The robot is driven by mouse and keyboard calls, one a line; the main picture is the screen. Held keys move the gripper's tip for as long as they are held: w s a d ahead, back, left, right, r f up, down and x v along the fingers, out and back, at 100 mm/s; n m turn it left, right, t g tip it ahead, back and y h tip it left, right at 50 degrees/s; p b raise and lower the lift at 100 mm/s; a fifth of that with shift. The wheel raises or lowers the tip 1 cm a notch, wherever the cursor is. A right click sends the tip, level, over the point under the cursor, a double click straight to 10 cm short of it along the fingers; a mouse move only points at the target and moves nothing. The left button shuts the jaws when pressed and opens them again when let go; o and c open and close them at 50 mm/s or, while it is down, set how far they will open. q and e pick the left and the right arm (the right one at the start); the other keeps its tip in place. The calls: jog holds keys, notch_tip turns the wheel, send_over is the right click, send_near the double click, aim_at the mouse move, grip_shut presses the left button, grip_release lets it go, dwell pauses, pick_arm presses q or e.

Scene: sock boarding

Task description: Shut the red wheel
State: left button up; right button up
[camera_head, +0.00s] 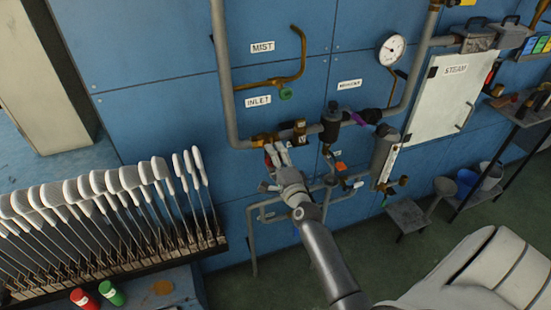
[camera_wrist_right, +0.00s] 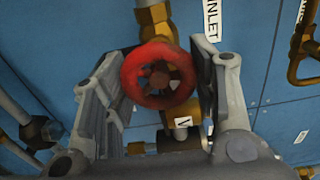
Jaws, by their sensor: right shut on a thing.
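The red wheel (camera_wrist_right: 150,62) is a round handwheel with a dark hub on a brass valve (camera_wrist_right: 153,16) in the right wrist view. My right gripper (camera_wrist_right: 164,78) has one finger on each side of it and is shut on its rim. In the head view, my right gripper (camera_head: 277,156) reaches the brass valve (camera_head: 263,139) on the grey pipe, below the INLET label (camera_head: 258,101). My left gripper is not in view.
A green wheel (camera_head: 286,94) sits on a brass pipe above. A dark fitting (camera_head: 330,124), a gauge (camera_head: 391,49) and a STEAM panel (camera_head: 440,98) are to the right. A rack of white sock boards (camera_head: 105,190) stands at the left, with red and green cans (camera_head: 111,293) in front.

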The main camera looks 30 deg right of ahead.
jog(key=o, duration=1)
jog(key=shift+o, duration=0.2)
jog(key=v, duration=1.2)
jog(key=shift+f, duration=0.15)
